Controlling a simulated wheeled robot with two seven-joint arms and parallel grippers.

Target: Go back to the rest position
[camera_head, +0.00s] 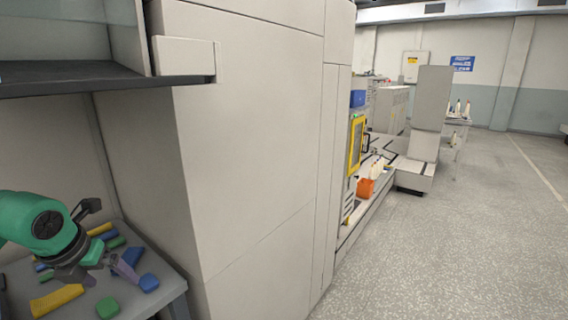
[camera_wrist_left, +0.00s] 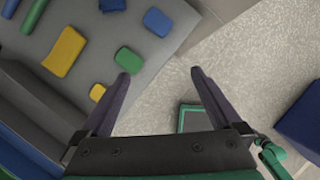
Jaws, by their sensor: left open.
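My left gripper (camera_head: 108,275) hangs over the grey table at the lower left of the head view, among loose coloured pieces. In the left wrist view the left gripper (camera_wrist_left: 158,78) has its two dark fingers spread apart with nothing between them. Its fingertips are by the table's edge, with the speckled floor behind. A green piece (camera_wrist_left: 128,60) lies close to one fingertip, apart from or just behind it; I cannot tell which. My right gripper shows in neither view.
The grey table (camera_head: 160,283) bears several blue, green and yellow pieces. A dark shelf (camera_head: 100,78) juts out above it. A tall white cabinet (camera_head: 250,130) stands right beside the table. Open floor (camera_head: 470,240) lies to the right, with an orange container (camera_head: 366,187) farther off.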

